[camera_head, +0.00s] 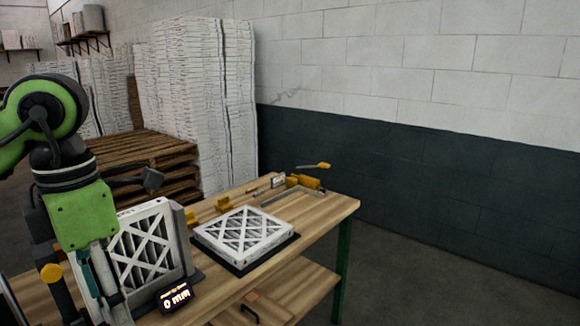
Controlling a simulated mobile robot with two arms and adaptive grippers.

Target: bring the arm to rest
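My green and black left arm comes in from the left, with its wrist pointing down. My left gripper (108,285) is low in front of the left filter; its fingertips are not clear, so I cannot tell whether it is open or shut, or whether it touches the filter. The left white-framed filter (150,246) stands upright on the table, partly hidden by my arm. My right gripper is not in view.
Another filter (243,233) lies flat on a dark mat on the wooden table (330,208). A small dark display (175,297) stands at the front. A yellow-handled clamp (305,182) sits at the back. Wooden pallets (145,148) and white stacks (205,100) stand behind. The floor at right is clear.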

